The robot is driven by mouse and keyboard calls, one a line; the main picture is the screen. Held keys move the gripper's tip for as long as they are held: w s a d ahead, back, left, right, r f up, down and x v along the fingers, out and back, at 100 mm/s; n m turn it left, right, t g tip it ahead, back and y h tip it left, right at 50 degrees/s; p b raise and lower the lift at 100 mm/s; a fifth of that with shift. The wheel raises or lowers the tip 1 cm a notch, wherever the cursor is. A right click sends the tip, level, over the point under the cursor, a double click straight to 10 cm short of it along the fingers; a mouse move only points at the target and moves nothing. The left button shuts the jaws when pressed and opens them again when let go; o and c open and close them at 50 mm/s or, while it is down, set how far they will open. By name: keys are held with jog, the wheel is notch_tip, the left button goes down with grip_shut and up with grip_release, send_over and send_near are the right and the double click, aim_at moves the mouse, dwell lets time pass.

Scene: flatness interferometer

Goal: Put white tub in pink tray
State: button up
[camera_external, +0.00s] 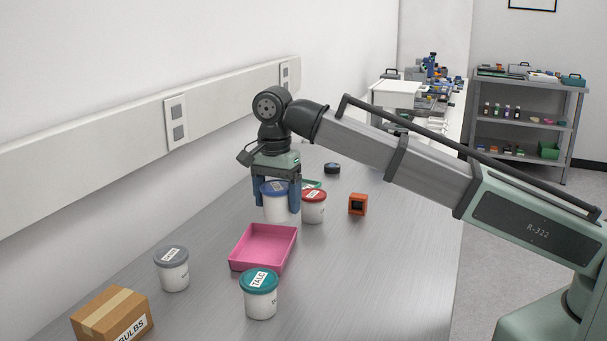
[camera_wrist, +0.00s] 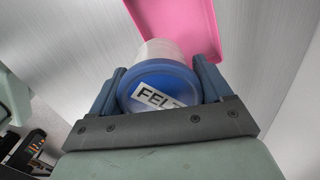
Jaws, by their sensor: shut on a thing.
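A white tub (camera_external: 277,208) with a blue lid is between the fingers of my gripper (camera_external: 276,203). In the wrist view the blue lid of this tub (camera_wrist: 158,88) reads "FELT", partly covered by the gripper bar. My gripper (camera_wrist: 158,70) is shut on it, one finger on each side. I cannot tell whether its bottom touches the table. The pink tray (camera_external: 262,246) is empty and lies on the table, nearer the external camera than the held tub. In the wrist view the tray (camera_wrist: 180,22) shows just beyond the tub, partly hidden by it.
A red-lidded tub (camera_external: 313,208) stands close right of the held tub. A teal-lidded tub (camera_external: 260,298) and a grey-lidded tub (camera_external: 173,275) stand near the tray. A cardboard box (camera_external: 113,317) is front left; an orange block (camera_external: 357,204) is to the right. The table's right side is clear.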

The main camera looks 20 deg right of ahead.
aim_at(262, 185)
jog(key=a, duration=0.1)
jog(key=w+a, duration=0.1)
jog(key=a, duration=0.1)
jog(key=shift+w+r+n, duration=0.3)
jog(key=shift+w+r, duration=0.05)
jog(key=shift+d+f, duration=0.15)
jog(key=shift+f, duration=4.85)
jog(key=shift+f, duration=0.15)
jog(key=o, duration=0.8)
notch_tip(262, 185, up, 12)
jog(key=shift+r, duration=0.2)
